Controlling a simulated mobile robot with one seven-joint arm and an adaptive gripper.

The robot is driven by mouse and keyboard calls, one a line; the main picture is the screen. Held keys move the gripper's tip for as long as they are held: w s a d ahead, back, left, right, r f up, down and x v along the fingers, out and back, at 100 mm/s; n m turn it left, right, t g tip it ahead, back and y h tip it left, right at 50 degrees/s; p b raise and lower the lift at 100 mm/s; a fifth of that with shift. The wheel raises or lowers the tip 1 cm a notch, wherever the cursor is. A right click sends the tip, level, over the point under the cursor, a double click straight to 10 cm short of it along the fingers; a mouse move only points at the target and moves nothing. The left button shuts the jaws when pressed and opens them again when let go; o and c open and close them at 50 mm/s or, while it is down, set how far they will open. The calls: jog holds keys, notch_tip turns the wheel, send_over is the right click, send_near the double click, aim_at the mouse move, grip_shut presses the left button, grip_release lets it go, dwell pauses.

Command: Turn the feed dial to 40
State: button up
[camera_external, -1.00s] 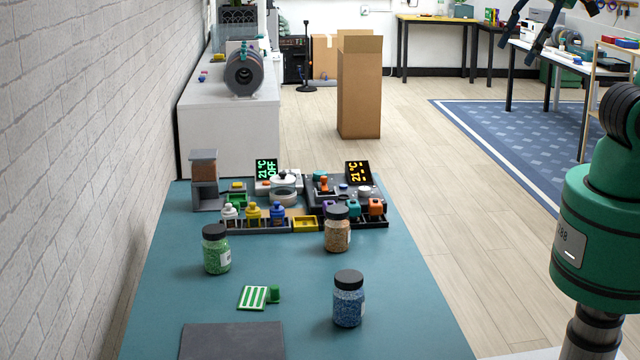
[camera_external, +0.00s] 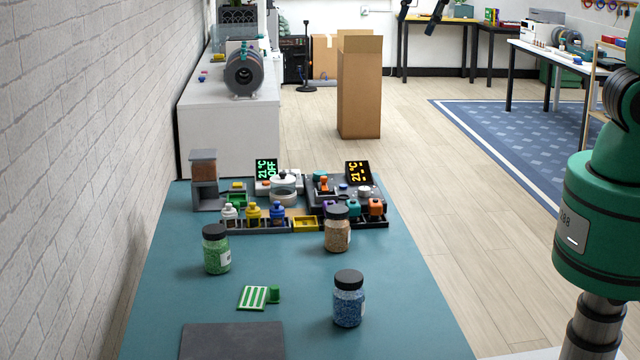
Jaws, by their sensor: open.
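Two small machines stand at the far end of the teal table. The left machine (camera_external: 262,187) has a green display (camera_external: 266,169) reading 21 °C and OFF. The right machine (camera_external: 318,189) has an amber display (camera_external: 358,172) reading 21 °C with marks too small to read. A pale round knob (camera_external: 364,191) sits on the right machine; I cannot tell whether it is the feed dial, and no scale is legible. My gripper (camera_external: 416,24) is at the top edge, partly cut off. Its two dark fingers are apart and empty, well clear of the machines.
A row of small coloured bottles (camera_external: 253,213) fronts the machines. A striped green card (camera_external: 253,298) lies nearby. A brick wall (camera_external: 80,150) borders the left.

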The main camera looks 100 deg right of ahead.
jog(key=w+d+f+n+g+p, duration=0.15)
jog(key=w+d+f, duration=0.25)
jog(key=w+d, duration=0.75)
jog(key=n+g+p, duration=0.2)
jog(key=n+p, duration=0.1)
jog(key=p, duration=0.5)
send_over(320, 173)
notch_tip(320, 173, down, 35)
jog(key=shift+s+a+r+b, duration=0.2)
jog(key=shift+s+a+b, duration=0.05)
jog(key=shift+s+b, duration=0.1)
jog(key=shift+w+d+f+p, duration=0.1)
jog(key=shift+d+f+p, duration=0.1)
jog(key=shift+f, duration=2.1)
jog(key=shift+w+d+f+p, duration=0.1)
jog(key=shift+f+p, duration=0.15)
jog(key=shift+f, duration=2)
jog(key=shift+w+d+f+p, duration=0.1)
jog(key=shift+f+p, duration=0.1)
jog(key=shift+f, duration=2.1)
jog(key=c, duration=1.1)
